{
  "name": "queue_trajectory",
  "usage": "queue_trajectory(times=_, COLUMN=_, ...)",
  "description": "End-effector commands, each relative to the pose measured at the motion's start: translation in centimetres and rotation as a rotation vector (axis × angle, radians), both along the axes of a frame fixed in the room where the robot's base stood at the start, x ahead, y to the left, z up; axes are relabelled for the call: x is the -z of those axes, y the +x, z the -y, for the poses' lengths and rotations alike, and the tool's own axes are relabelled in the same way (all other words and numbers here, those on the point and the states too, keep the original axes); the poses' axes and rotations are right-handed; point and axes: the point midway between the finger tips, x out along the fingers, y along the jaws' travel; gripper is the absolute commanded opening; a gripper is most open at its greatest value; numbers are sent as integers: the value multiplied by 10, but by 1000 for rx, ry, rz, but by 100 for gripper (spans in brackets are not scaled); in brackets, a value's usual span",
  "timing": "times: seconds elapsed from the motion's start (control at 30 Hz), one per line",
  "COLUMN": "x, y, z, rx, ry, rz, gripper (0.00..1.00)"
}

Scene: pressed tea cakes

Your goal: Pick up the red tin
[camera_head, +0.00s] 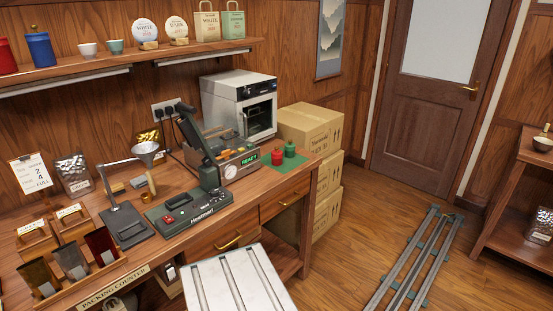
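Two red containers show. A small red tin (277,157) with a knobbed lid stands upright on a green mat (296,162) at the right end of the packing counter. A similar green tin (290,149) stands just right of and behind it. A larger red canister (7,56) stands on the wall shelf at the far left, cut by the picture edge. A blue canister (39,49) stands right of it. My gripper is not in view.
Left of the mat stand a grey machine with a green display (232,153) and a green-handled press (188,207). A silver oven (240,104) is behind. Stacked cartons (313,127) stand beyond the counter's right end. Floor rails (413,260) run at right.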

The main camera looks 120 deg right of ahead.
Motion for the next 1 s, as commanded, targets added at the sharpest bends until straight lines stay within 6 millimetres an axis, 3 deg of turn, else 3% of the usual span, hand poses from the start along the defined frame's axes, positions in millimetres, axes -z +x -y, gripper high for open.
queue_trajectory(times=0.47, x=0, y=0, z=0, rx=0, ry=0, rz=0, gripper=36)
queue_trajectory(times=0.73, x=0, y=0, z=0, rx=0, ry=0, rz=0, gripper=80)
queue_trajectory(times=1.0, x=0, y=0, z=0, rx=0, ry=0, rz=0, gripper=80)
